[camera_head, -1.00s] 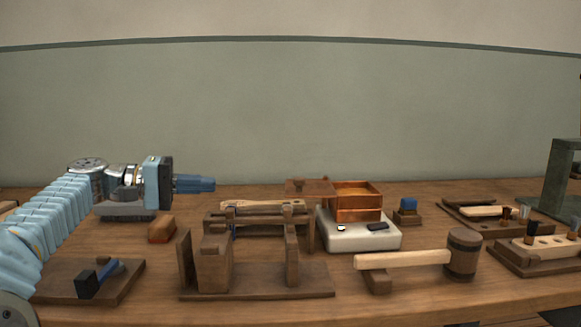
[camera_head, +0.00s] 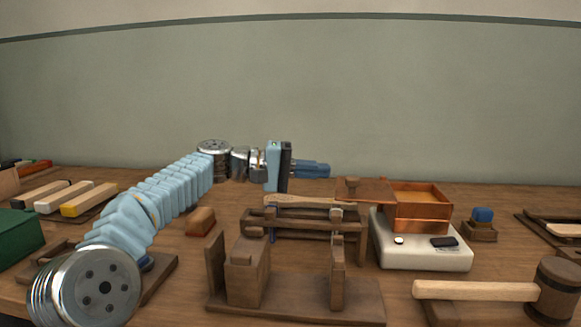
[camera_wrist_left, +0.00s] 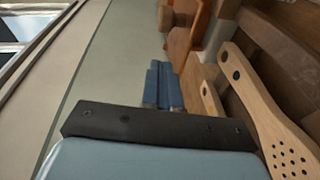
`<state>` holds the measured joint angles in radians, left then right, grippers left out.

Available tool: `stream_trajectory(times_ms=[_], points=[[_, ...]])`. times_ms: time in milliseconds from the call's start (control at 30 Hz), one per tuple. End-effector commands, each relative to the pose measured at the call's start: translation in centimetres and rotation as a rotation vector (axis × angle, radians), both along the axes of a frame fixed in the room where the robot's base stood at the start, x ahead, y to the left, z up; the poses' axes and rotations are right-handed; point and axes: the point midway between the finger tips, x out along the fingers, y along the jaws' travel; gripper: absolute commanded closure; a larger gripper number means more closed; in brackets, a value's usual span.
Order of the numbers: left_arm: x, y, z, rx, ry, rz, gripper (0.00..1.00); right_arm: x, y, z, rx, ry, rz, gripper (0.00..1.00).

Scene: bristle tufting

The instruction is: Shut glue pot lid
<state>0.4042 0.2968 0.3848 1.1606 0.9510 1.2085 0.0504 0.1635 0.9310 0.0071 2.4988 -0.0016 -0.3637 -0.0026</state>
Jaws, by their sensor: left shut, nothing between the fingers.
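The glue pot (camera_head: 420,206) is a square copper box on a white heater base (camera_head: 428,257), right of centre in the head view. Its copper lid (camera_head: 365,190) stands open, reaching out flat to the left of the box with a small knob on it. My left gripper (camera_head: 328,170) is shut and empty, pointing right, above and a little left of the lid. In the left wrist view its blue fingers (camera_wrist_left: 163,86) lie together, and the copper lid (camera_wrist_left: 181,45) shows beyond them. My right gripper is not in view.
A wooden jig (camera_head: 290,304) holding a pale brush handle (camera_head: 290,201) stands in front of the arm. A mallet (camera_head: 475,291) lies at front right. A small block with a blue top (camera_head: 482,215) stands right of the pot. The air above the pot is clear.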

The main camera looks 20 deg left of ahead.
Motion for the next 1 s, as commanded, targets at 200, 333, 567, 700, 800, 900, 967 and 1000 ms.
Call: stream_trajectory(times_ms=[200,333,567,700,800,900,967,1000], points=[[-1.1,-2.6,-0.5,0.000,0.000,-0.001,1.00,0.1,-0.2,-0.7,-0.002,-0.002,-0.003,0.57],[-1.2,-3.1,-0.5,0.001,-0.002,0.001,1.00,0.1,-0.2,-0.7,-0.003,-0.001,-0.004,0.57],[-1.3,-3.1,-0.5,0.000,-0.001,0.001,1.00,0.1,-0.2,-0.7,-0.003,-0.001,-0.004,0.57],[-1.3,-3.2,-0.5,0.000,-0.001,0.002,1.00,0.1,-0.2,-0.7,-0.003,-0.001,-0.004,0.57],[-1.4,-3.3,-0.6,0.001,-0.001,0.010,1.00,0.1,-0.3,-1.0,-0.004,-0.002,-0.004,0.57],[-1.6,-3.5,-0.7,0.002,-0.002,0.033,1.00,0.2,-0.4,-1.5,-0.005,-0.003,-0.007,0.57],[-1.9,-3.8,-0.8,0.002,-0.002,0.054,1.00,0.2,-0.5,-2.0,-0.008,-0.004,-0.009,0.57],[-2.1,-4.0,-0.9,0.003,-0.004,0.071,1.00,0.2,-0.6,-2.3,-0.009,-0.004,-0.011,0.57]])
